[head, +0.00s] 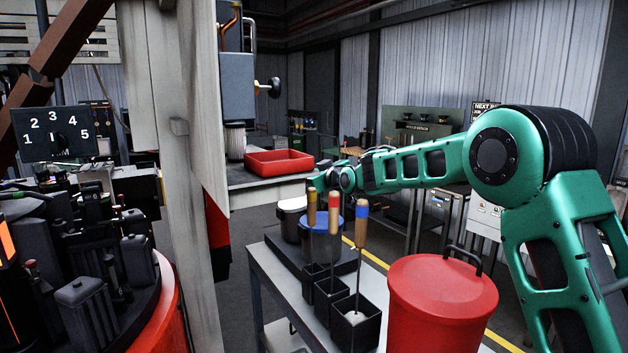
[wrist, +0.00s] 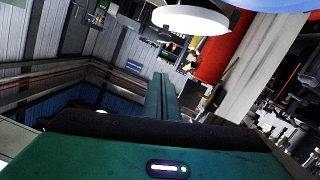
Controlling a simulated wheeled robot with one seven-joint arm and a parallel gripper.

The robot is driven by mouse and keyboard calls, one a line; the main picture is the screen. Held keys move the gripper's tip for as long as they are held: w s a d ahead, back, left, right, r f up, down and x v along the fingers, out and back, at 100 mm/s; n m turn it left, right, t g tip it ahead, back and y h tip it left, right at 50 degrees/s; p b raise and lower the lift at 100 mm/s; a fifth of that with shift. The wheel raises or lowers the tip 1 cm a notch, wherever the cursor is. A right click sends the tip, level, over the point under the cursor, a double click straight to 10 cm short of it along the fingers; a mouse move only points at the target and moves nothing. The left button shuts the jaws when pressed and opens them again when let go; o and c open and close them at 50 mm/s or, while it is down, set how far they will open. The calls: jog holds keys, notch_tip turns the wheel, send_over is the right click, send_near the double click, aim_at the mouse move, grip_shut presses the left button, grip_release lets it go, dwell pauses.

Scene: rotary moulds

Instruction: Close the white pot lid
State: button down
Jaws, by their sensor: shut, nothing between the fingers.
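The white pot (head: 293,222) stands at the far end of the side table, partly hidden behind the blue-lidded pot. Its pale top (head: 292,203) shows in the head view; I cannot tell whether the lid lies fully down. A white disc (wrist: 190,18), likely the white lid, shows at the top of the wrist view. My gripper (head: 318,182) is above and just to the right of the white pot in the head view. In the wrist view its fingers (wrist: 161,92) are together and hold nothing. Contact with the lid is not visible.
The blue-lidded pot (head: 320,242) stands in front of the white one. Several wooden-handled tools stand in black holders (head: 355,325) nearby. A large red lidded pot (head: 441,305) is at the near right. A red tray (head: 278,162) lies behind, beside a pale post (head: 180,200).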

jog(key=x, duration=0.4)
jog(key=f, duration=0.3)
jog(key=shift+w+d, duration=0.25)
jog(key=shift+d, duration=0.15)
jog(key=shift+w+d+f, duration=0.1)
jog(key=shift+f, duration=0.3)
